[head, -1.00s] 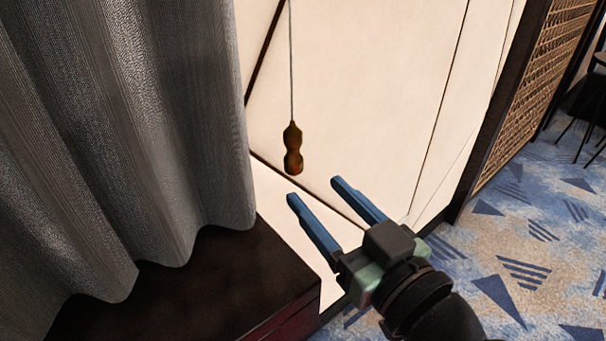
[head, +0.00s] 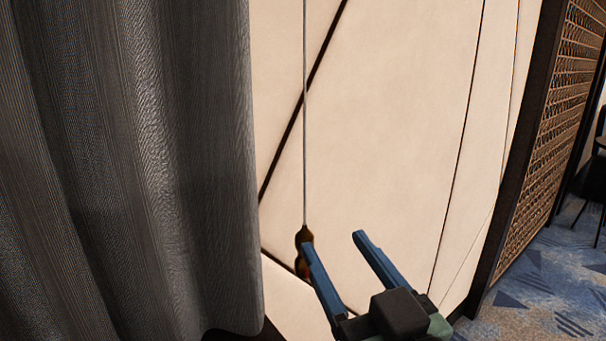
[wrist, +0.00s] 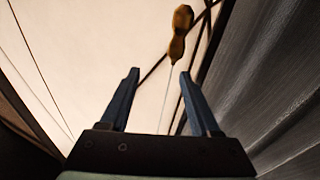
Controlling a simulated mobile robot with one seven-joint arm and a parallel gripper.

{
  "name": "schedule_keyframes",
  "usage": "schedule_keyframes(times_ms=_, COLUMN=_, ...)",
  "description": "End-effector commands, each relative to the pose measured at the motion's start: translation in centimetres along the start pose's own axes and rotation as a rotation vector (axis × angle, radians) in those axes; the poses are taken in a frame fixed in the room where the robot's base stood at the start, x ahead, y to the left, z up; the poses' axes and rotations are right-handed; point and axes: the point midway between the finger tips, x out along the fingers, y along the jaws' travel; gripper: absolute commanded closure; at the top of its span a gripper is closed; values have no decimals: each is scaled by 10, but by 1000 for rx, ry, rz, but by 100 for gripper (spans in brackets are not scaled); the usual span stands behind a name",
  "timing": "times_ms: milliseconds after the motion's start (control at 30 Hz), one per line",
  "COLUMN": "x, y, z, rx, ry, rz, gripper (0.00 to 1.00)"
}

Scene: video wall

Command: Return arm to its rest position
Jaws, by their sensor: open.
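My gripper (head: 332,240) is open, its two blue fingers apart with nothing between them in the head view. The wrist view also shows the open gripper (wrist: 158,73). A brown wooden pull handle (head: 304,237) hangs on a thin cord (head: 304,120) in front of the cream wall. In the head view my left finger covers part of the handle. In the wrist view the handle (wrist: 180,32) shows beyond the fingertips, above the gap between them. I cannot tell how far it is from the fingers.
A grey curtain (head: 130,170) hangs on the left. Cream wall panels (head: 390,130) with dark seams stand behind the cord. A woven screen (head: 550,140) in a dark frame stands on the right. Blue patterned carpet (head: 545,290) lies at the lower right, with a dark chair (head: 590,180) beyond.

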Motion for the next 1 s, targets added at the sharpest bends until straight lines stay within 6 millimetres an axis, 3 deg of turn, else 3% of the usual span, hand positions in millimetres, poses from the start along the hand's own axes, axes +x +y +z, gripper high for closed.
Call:
schedule_keyframes(times_ms=33, x=9, y=-7, z=-30, rx=-25, ry=66, rz=36, gripper=37)
schedule_keyframes(times_ms=167, x=14, y=-17, z=-106, rx=-63, ry=260, rz=151, gripper=37)
schedule_keyframes(times_ms=300, x=-4, y=-37, z=-184, rx=-83, ry=494, rz=236, gripper=37)
schedule_keyframes(times_ms=433, x=-38, y=-61, z=-247, rx=-86, ry=721, rz=283, gripper=37)
schedule_keyframes(times_ms=467, x=-38, y=-59, z=-263, rx=-85, ry=728, rz=290, gripper=37)
schedule_keyframes(times_ms=1000, x=-19, y=-47, z=-415, rx=-88, ry=704, rz=293, gripper=37)
